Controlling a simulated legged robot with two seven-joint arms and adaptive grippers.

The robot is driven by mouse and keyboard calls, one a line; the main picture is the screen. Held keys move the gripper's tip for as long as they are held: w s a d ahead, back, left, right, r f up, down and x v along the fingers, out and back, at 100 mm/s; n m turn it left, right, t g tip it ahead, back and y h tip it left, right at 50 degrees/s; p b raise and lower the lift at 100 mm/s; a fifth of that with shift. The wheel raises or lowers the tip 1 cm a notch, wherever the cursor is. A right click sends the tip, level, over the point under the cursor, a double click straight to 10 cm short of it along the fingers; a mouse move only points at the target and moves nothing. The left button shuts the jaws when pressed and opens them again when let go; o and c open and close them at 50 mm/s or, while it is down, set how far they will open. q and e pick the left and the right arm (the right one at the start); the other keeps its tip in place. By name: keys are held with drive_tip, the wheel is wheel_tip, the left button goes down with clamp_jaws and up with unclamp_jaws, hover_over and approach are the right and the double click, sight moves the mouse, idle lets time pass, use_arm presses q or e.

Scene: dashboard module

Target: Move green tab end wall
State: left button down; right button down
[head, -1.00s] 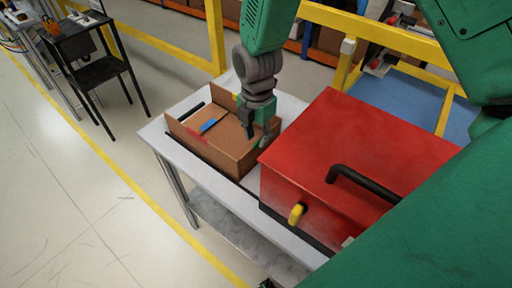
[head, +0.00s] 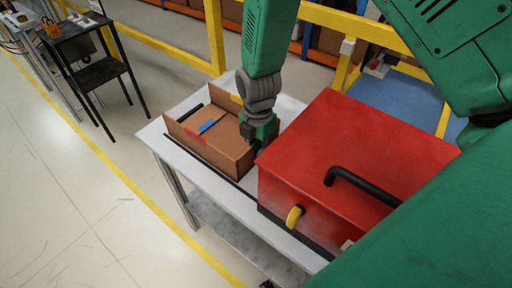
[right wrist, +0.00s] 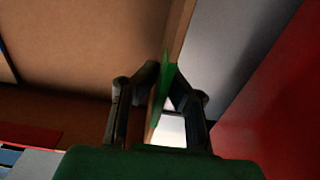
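An open cardboard box (head: 222,155) sits on the white table, with a blue tab (head: 207,125) on a flap inside, a red tab (head: 195,137) on its near-left side and a yellow tab (head: 236,99) at the back. My right gripper (head: 258,147) is down at the box's right end and hides most of that end wall. In the right wrist view, the green tab (right wrist: 166,72) lies on the thin upright wall between the two fingers. The fingertips close in on both faces of it. My left gripper is not in view.
A red case (head: 340,155) with a black handle (head: 360,185) and yellow latch (head: 294,216) stands close to the right of the box. A narrow strip of table (head: 212,178) lies bare in front. Yellow railing (head: 360,28) runs behind.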

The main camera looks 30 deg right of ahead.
drive_tip(key=shift+d+g+p, duration=0.3)
drive_tip(key=shift+d+p, duration=0.05)
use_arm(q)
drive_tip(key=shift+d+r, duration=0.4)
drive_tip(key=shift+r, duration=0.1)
use_arm(e)
drive_tip(key=shift+f, duration=0.1)
drive_tip(key=shift+w+a, duration=0.1)
drive_tip(key=shift+a, duration=0.05)
drive_tip(key=shift+w+a+g+h+p, duration=0.2)
drive_tip(key=shift+a+g+h+p, duration=0.1)
drive_tip(key=shift+g+p, duration=0.3)
drive_tip(key=shift+w+f+g, duration=0.1)
drive_tip(key=shift+w+g, duration=0.2)
drive_tip(key=shift+g, duration=0.3)
drive_tip(key=shift+w+a+f+g+h, duration=0.15)
drive_tip(key=shift+w+g+h, duration=0.1)
drive_tip(key=shift+g, duration=0.25)
drive_tip(key=shift+w+f+g+h, duration=0.15)
drive_tip(key=shift+g+h, duration=0.1)
drive_tip(key=shift+g, duration=0.25)
use_arm(q)
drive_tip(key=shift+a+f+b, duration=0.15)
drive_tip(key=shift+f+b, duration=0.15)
drive_tip(key=shift+b, duration=0.55)
use_arm(e)
drive_tip(key=shift+w+a+f+g+h, duration=0.1)
drive_tip(key=shift+w+g+h, duration=0.2)
drive_tip(key=shift+g, duration=0.5)
